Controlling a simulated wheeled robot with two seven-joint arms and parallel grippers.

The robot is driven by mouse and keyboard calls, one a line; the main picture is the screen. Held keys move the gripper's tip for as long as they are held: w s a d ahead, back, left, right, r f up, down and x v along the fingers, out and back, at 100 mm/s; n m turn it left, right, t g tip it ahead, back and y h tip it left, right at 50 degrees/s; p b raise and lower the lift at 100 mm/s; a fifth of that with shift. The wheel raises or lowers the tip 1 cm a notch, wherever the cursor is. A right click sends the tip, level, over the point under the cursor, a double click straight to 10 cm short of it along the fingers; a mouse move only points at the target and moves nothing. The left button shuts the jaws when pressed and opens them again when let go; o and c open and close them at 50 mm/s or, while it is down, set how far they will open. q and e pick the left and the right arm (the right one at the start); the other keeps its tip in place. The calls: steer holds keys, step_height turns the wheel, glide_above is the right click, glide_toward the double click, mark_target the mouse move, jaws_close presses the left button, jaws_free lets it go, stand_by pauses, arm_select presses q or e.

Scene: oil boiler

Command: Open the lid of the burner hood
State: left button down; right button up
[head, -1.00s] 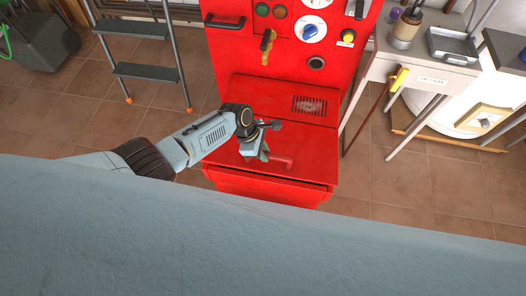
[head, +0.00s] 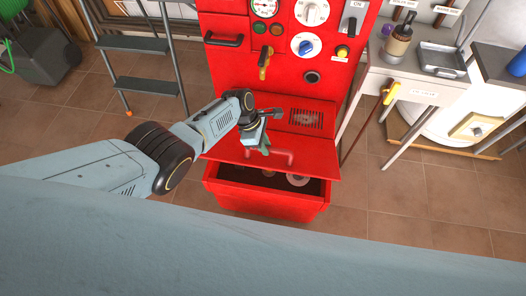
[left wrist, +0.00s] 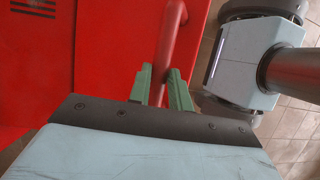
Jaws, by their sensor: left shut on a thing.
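The red burner hood (head: 226,195) stands at the foot of the red boiler. Its lid (head: 315,155) is raised at the front, and a dark opening with round parts inside shows below it. My left gripper (head: 264,147) is at the lid's red bar handle (head: 286,155). In the left wrist view the green fingers of my left gripper (left wrist: 163,85) are shut around the handle (left wrist: 167,50). My right gripper is not in view.
The boiler front (head: 280,70) with gauges, knobs and a yellow-handled valve (head: 264,62) rises behind the lid. A grey step ladder (head: 140,60) stands to the left and a white table (head: 420,90) to the right. Tiled floor is clear at the right front.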

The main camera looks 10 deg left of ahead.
arm_select(q)
steer(key=shift+w+r, duration=0.5)
steer(key=shift+w, duration=0.2)
steer(key=shift+w+r, duration=0.45)
steer(key=shift+w, duration=0.2)
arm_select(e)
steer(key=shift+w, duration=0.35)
arm_select(q)
steer(key=c, duration=1.6)
jaws_free()
steer(key=shift+f, duration=0.1)
steer(key=o, duration=0.3)
steer(key=shift+w+f, duration=0.15)
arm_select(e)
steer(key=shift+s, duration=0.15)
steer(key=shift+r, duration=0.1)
